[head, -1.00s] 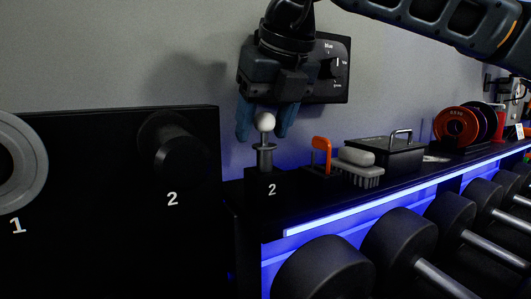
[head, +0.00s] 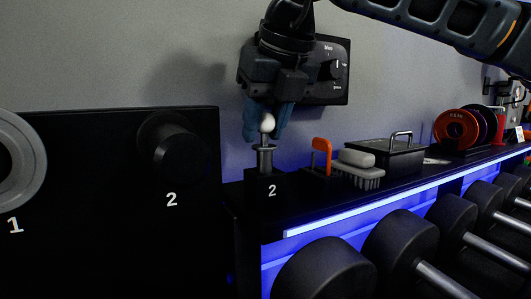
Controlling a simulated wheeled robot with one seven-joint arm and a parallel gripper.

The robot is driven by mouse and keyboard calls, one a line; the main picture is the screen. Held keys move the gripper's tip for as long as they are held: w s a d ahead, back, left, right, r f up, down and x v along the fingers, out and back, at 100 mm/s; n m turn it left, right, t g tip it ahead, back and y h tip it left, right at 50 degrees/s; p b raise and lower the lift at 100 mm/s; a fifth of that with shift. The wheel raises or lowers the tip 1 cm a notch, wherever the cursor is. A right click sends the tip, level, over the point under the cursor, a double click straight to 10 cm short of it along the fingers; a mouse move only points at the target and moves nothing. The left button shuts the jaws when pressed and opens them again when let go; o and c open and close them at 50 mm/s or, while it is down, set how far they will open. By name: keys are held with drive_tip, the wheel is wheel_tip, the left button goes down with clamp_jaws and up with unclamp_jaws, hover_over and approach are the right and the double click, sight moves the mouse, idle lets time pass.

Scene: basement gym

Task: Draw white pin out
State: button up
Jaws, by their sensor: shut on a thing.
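The white pin (head: 267,123) has a round white knob on top of a grey metal stem and collar (head: 265,157). It stands upright in a black block marked 2 (head: 264,188) at the left end of the shelf. My gripper (head: 267,121) points down over the pin from above, with its blue fingers shut on the white knob. The stem below the knob and the collar show between the fingers and the block. The lower end of the pin is hidden inside the block.
A black panel with a dial (head: 336,70) is on the wall behind my gripper. A black board with a peg (head: 180,160) is at left; dumbbells (head: 400,240) lie below.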

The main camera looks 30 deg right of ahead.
clamp_jaws()
drive_tip(key=shift+r, duration=0.1)
drive_tip(key=shift+r+p, duration=2.55)
drive_tip(key=shift+r, duration=3.15)
